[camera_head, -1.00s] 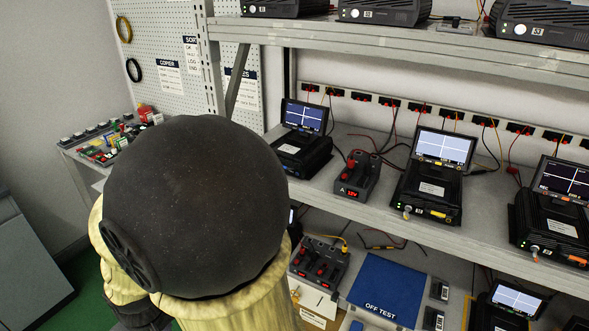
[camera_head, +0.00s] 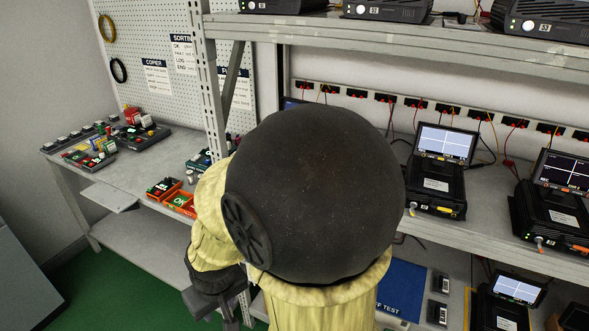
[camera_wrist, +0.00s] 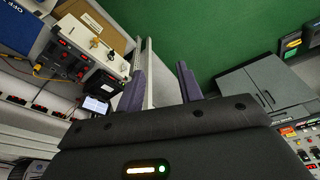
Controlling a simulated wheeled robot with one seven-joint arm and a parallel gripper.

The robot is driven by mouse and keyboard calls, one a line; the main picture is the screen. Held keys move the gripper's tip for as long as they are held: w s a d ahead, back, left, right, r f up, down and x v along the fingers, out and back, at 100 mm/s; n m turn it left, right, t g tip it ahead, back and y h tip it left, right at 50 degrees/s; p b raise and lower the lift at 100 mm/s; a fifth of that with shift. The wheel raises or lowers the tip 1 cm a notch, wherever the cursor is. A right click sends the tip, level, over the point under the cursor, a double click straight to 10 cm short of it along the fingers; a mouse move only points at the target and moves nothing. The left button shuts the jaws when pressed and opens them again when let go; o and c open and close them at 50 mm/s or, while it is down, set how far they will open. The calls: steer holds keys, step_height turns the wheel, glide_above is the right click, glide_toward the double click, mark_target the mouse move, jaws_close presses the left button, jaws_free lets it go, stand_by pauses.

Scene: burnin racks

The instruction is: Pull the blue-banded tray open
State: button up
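I cannot make out a blue-banded tray in either view. My gripper (camera_wrist: 160,88) shows in the wrist view with its two dark fingers apart and nothing held between them. A metal rack post lies behind the fingers, and green floor shows beyond. In the head view my gripper (camera_head: 228,312) hangs at the lower edge, left of the rack and in front of the side bench. My large dark arm joint hides the middle of the rack, including most of the device at the left of the middle shelf.
Devices with raised screens (camera_head: 436,183) stand on the middle shelf. A blue OFF TEST mat (camera_head: 402,290) lies below, partly hidden. Green floor (camera_head: 130,275) is clear at left.

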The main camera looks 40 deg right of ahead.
steer(key=shift+o, duration=0.2)
steer(key=o, duration=0.7)
steer(key=shift+w+a, duration=0.1)
steer(key=shift+w, duration=0.25)
steer(key=shift+o, duration=0.7)
steer(key=w+m+t, duration=0.2)
steer(key=w, duration=0.4)
steer(key=shift+w+m+t+p, duration=0.3)
steer(key=shift+t, duration=0.1)
steer(key=w+d+m+t+h, duration=0.3)
steer(key=w+d+m, duration=0.15)
steer(key=w, duration=0.25)
steer(key=d+r+m+h+p, duration=0.1)
steer(key=d+r+m+h, duration=0.2)
steer(key=d+h, duration=0.3)
steer(key=s+d+r+m+g+h, duration=0.1)
steer(key=d+r+m+h, duration=0.2)
steer(key=d+r+h, duration=0.2)
steer(key=d+h, duration=0.2)
steer(key=shift+r+g+h+p, duration=0.15)
steer(key=shift+g+h+p, duration=0.15)
steer(key=shift+p, duration=0.1)
steer(key=shift+m, duration=0.25)
